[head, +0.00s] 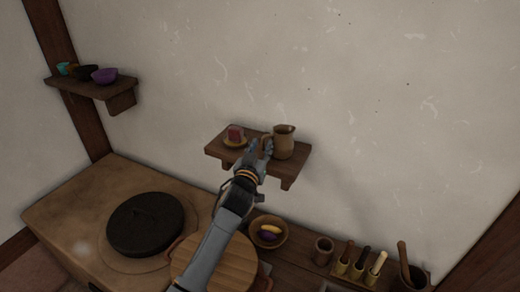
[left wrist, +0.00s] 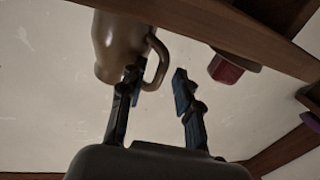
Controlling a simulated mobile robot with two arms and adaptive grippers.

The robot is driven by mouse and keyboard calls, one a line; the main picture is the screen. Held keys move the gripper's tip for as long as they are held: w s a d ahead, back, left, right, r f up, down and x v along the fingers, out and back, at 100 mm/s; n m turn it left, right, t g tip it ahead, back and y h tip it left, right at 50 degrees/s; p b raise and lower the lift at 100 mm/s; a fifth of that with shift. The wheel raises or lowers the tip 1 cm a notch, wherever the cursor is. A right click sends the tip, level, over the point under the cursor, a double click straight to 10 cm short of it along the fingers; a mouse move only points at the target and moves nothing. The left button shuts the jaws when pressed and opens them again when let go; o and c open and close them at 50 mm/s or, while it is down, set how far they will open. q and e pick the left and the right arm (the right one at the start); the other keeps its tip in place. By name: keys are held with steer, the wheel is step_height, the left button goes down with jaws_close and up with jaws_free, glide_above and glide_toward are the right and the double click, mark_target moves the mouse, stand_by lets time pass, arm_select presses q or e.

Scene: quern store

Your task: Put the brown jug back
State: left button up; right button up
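The brown jug (head: 284,144) stands upright on the small wall shelf (head: 222,152), at its right part, in the head view. Its handle points left, toward my left gripper (head: 261,148). In the left wrist view, which is turned upside down, the jug (left wrist: 116,45) is at upper left. My left gripper (left wrist: 155,75) has its fingers apart, with the jug's handle between them and a gap to the finger on the right. The finger on the left overlaps the jug and handle. My right gripper is not in view.
A red block (head: 235,133) on a small plate sits left of the jug on the same shelf. Another shelf with bowls (head: 104,76) is at upper left. Below are a dark round lid (head: 146,222), a fruit bowl (head: 269,232) and a cup (head: 322,250).

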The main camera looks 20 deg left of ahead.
arm_select(q)
steer(key=shift+r, duration=0.2)
steer(key=s+b, duration=0.2)
steer(key=s, duration=1)
steer(key=shift+f, duration=0.1)
